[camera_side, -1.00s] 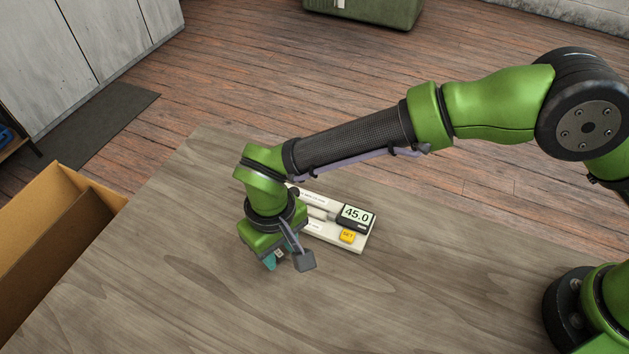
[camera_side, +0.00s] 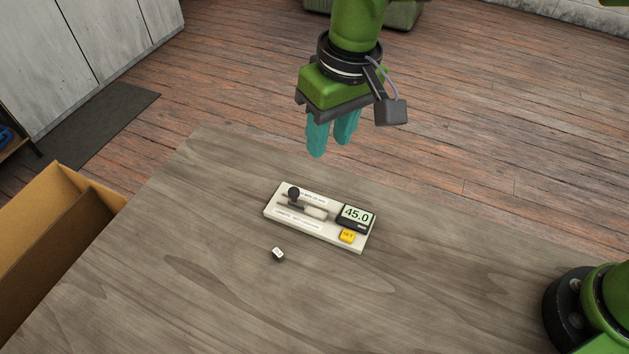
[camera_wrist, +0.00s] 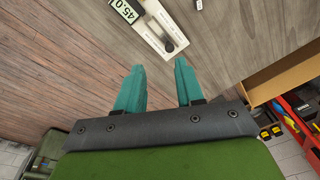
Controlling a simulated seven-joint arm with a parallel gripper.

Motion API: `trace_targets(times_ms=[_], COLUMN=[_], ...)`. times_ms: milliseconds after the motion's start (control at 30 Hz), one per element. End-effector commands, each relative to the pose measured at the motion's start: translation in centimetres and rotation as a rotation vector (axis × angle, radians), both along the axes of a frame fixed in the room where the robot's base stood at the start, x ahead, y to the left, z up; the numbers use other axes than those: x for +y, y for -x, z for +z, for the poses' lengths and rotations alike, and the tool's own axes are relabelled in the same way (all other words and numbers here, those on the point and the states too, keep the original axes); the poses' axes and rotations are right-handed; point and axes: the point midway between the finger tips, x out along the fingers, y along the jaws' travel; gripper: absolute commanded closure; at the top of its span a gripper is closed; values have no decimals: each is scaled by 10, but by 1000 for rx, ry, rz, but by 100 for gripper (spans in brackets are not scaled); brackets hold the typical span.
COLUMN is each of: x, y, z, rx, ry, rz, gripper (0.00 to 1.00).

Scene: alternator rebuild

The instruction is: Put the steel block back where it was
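The steel block (camera_side: 278,254) is a small block with a pale marked top. It sits on the wooden table just in front of the white device, apart from it.
The white device (camera_side: 272,212) carries a dark-knobbed slider, a display (camera_side: 356,217) reading 45.0 and a yellow button (camera_side: 347,236). A cardboard box (camera_side: 95,203) stands at the left beyond the table edge. The wooden table (camera_side: 430,270) is otherwise clear.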

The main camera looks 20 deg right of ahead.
Motion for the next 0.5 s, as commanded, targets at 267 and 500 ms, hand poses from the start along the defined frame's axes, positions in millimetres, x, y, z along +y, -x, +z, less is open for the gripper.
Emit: trace_targets(times_ms=[267,500], x=[-163,-263], y=[14,69], z=[64,66], rx=[-160,-322], ry=[-144,-241], rz=[-246,-464], gripper=[63,63])
